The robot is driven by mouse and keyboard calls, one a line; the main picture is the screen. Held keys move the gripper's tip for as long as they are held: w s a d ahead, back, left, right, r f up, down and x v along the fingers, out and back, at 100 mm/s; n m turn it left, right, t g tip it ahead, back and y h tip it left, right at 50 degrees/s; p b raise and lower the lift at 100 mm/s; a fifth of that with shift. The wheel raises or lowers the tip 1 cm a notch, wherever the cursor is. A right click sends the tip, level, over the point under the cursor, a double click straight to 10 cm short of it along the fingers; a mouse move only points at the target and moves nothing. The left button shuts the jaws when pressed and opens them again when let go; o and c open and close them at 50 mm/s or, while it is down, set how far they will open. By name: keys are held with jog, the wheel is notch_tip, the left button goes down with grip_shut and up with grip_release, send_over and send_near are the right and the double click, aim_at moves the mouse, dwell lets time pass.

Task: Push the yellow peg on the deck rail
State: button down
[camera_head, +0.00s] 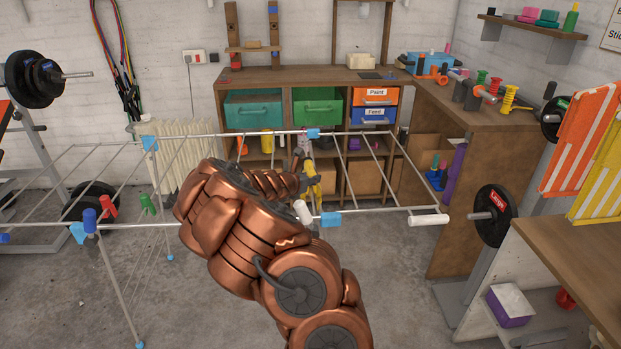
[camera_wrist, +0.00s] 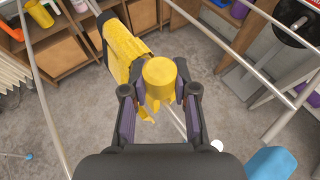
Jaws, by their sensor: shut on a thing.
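The yellow peg (camera_wrist: 160,78) shows in the wrist view as a short cylinder with its round end toward the camera. My gripper (camera_wrist: 160,94) is shut on it, with a purple-padded finger on each side. The peg's lower part is partly hidden by the gripper. In the head view my copper arm hides most of the gripper, and I cannot make out the peg for sure. The front rail (camera_head: 375,214) of the drying rack runs behind my arm. I cannot tell whether the peg touches a rail.
A larger yellow object (camera_wrist: 124,42) stands just behind the peg.

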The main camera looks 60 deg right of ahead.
jog(key=shift+f+b, duration=0.75)
jog(key=shift+f, duration=0.35)
jog(key=c, duration=0.8)
grip_release()
jog(key=shift+a+r, duration=0.1)
jog(key=shift+a, duration=0.05)
jog(key=shift+v, duration=5.85)
